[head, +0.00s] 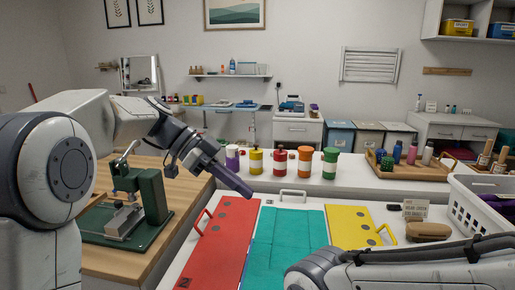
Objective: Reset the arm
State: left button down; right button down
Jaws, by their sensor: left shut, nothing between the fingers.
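My left arm comes in from the left, and its gripper (243,188) hangs above the far end of the red panel (223,232). The gripper's purple fingers are shut with nothing between them. My right arm crosses the lower right of the view. Its gripper is not visible.
A green press (153,196) stands on the wooden table at left. A teal panel (290,238) and a yellow panel (350,226) lie beside the red one. Several coloured jars, including a yellow one (256,161), stand behind. A white basket (468,208) is at right.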

pick_arm(q)
jog(key=s+d+f+n+y+p, duration=0.2)
jog(key=s+n+y+p, duration=0.15)
jog(key=s, duration=0.35)
jog(key=s+d+f+n+y+p, duration=0.2)
jog(key=s+n+p, duration=0.15)
jog(key=s, duration=0.35)
jog(key=s+a+f+n+y+p, duration=0.2)
jog(key=s, duration=0.3)
jog(key=s+a+f+n+t+y+p, duration=0.1)
jog(key=s+a+f+n, duration=0.1)
jog(key=s, duration=0.4)
jog(key=shift+a+f+n+t+y+p, duration=0.2)
jog(key=shift+a+n+t+y+p, duration=0.15)
jog(key=shift+a+n, duration=0.35)
